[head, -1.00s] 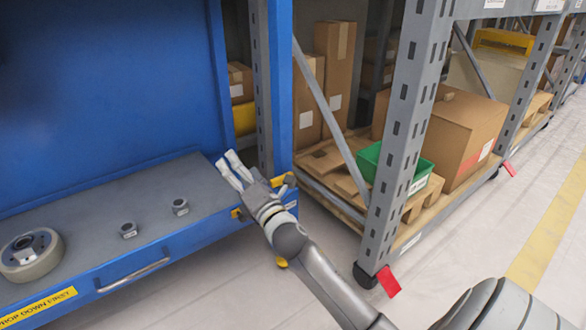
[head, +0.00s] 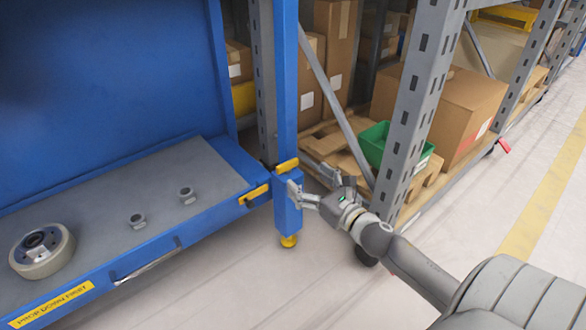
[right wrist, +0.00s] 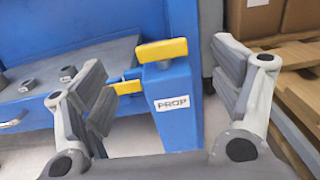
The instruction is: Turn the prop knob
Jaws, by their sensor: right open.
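The prop knob is a yellow bar handle (head: 287,166) on top of a blue post (head: 289,207) at the bench's right corner. In the right wrist view the knob (right wrist: 162,51) lies crosswise above a white label reading PROP (right wrist: 172,103). My right gripper (head: 309,182) is open and empty, just right of the post in the head view. In the right wrist view, the knob and post show between its spread fingers, with gaps on both sides; contact is not evident. My left gripper is not in view.
A second yellow handle (head: 254,195) sits on the bench's front edge, left of the post. The blue bench (head: 90,208) holds a wheel (head: 41,250) and two nuts. A grey rack upright (head: 408,120) stands close behind my right arm, with a green bin (head: 374,141) and boxes.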

